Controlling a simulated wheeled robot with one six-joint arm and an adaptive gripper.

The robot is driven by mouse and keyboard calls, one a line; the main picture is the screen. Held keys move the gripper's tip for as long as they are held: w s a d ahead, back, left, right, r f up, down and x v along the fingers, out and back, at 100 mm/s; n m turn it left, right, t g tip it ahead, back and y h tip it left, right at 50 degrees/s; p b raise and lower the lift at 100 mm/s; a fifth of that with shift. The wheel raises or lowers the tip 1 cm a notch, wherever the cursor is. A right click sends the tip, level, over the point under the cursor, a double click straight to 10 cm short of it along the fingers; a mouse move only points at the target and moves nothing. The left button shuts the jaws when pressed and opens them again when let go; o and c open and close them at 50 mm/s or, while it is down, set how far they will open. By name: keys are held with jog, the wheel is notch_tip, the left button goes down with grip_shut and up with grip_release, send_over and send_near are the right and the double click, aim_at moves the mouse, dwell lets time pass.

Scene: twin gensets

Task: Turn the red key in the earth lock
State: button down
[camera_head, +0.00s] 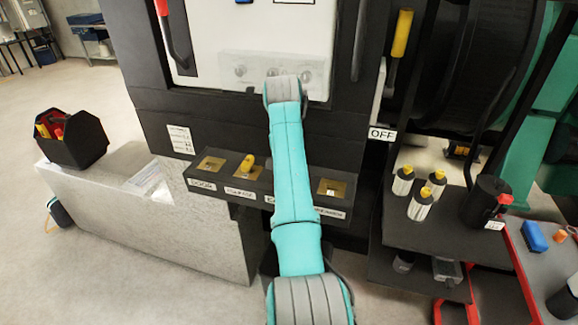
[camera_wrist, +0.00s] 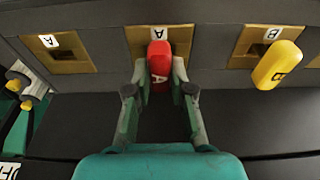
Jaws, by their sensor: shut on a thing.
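The red key (camera_wrist: 159,52) stands in a brass lock plate (camera_wrist: 138,42) in the middle of the wrist view, with an "A" label beside it. My gripper (camera_wrist: 160,76) is shut on the red key, one finger on each side of its head. In the head view my arm hides the red key, its lock and most of that lock's label. A yellow key (camera_head: 248,164) sits in the lock to the left of my arm. It shows at the right in the wrist view (camera_wrist: 278,64), by a "B" label.
An empty brass lock (camera_head: 331,187) lies right of my arm, and another (camera_head: 211,164) at the far left of the lock panel. A grey block (camera_head: 150,215) carries a black toolbox (camera_head: 72,138). Yellow-capped bottles (camera_head: 420,204) and a black jug (camera_head: 484,200) stand on the right shelf.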

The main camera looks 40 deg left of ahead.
jog(key=shift+m, duration=0.3)
jog(key=c, duration=0.9)
grip_release()
jog(key=shift+c, duration=0.2)
jog(key=shift+r, duration=3.8)
